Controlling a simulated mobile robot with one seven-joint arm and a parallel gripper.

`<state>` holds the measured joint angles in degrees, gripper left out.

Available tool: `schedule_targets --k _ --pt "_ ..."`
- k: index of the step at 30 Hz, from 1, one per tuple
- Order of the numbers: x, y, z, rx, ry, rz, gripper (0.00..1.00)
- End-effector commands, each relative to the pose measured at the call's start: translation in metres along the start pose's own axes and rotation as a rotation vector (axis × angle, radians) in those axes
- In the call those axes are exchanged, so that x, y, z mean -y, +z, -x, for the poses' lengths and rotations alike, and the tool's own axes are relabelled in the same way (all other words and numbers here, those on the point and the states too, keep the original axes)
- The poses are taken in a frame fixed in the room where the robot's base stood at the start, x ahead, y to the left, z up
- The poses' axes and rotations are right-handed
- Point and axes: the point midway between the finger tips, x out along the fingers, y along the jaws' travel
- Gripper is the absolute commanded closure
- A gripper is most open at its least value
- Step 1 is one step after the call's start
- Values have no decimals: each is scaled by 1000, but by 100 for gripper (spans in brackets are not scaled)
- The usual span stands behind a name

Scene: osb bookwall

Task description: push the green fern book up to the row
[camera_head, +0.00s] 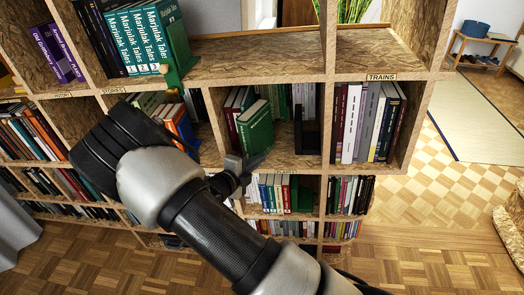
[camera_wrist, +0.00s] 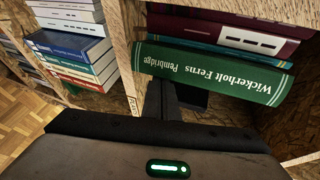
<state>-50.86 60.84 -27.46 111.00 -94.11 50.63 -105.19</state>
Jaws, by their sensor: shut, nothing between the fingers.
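The green fern book (camera_head: 255,128), with "Wickerholt Ferns" and "Pembridge" on its spine, stands in the middle compartment at the right end of a short row (camera_head: 237,103), a little forward of it. In the wrist view the book's spine (camera_wrist: 215,72) shows sideways, beside a teal book and dark red books (camera_wrist: 245,40). My gripper (camera_head: 243,164) is shut and empty, low in front of the book near the shelf's front edge. In the wrist view its dark fingers (camera_wrist: 170,100) reach to the book's lower end. I cannot tell whether they touch it.
Bare shelf (camera_head: 282,155) lies right of the book, then a dark upright bookend (camera_head: 307,130). A divider separates the compartment from the row under the "TRAINS" label (camera_head: 381,77).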

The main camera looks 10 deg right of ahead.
Motion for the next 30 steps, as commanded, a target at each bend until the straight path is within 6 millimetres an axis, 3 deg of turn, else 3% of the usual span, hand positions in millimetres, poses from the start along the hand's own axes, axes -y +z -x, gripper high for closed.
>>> schedule_targets --k 15,30 --pt "-16 -1 55 -1 -1 2 100" --pt "-18 -1 57 -2 -1 0 100"
